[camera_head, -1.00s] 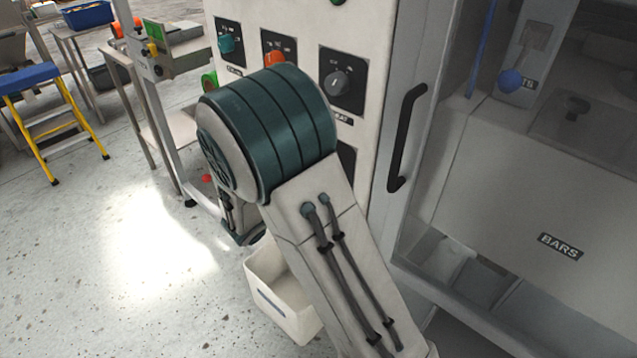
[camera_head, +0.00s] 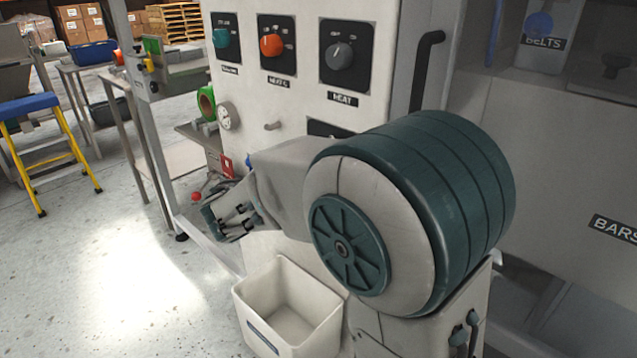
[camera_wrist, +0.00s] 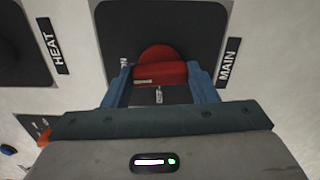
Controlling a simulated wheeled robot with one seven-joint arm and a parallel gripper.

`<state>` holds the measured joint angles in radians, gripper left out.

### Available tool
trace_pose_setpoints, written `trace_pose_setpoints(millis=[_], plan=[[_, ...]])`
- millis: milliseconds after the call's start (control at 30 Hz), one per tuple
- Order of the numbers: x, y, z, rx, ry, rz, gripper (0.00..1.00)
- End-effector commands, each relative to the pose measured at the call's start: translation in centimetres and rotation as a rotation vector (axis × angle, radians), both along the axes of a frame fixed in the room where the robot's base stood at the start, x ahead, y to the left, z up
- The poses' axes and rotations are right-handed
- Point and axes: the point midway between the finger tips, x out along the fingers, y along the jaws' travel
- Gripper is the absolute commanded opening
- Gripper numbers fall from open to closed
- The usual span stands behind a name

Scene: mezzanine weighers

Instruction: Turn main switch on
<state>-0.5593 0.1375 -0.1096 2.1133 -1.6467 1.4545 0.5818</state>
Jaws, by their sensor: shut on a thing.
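The main switch is a red knob (camera_wrist: 158,55) on a dark plate (camera_wrist: 212,22) with a MAIN label (camera_wrist: 228,68) beside it in the wrist view. My gripper (camera_wrist: 160,74) has its two blue fingers on opposite sides of the knob and is shut on it. A small pale marking lies on the knob, and an ON text is at the plate's edge, partly cut by a finger. The knob's exact pointing direction is hard to read. In the head view my arm hides the knob and fingers; only the top edge of a dark plate (camera_head: 328,128) shows below the HEAT label.
The panel also carries a grey HEAT knob (camera_head: 340,56), an orange knob (camera_head: 271,45) and a teal knob (camera_head: 221,38). A black handle (camera_head: 425,70) stands right of them. A white bin (camera_head: 290,310) is on the floor below. Open floor lies at left.

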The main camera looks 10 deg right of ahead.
Motion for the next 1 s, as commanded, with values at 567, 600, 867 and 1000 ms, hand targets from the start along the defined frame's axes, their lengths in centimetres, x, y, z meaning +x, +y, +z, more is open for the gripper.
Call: trace_pose_setpoints(millis=[567,600,867,1000], plan=[[0.01,0.02,0.01,0.067,-0.099,0.0,0.3],[0.01,0.02,0.02,0.068,-0.1,0.0,0.3],[0.02,0.03,0.02,0.068,-0.1,0.001,0.64],[0.02,0.03,0.02,0.068,-0.099,0.001,0.75]])
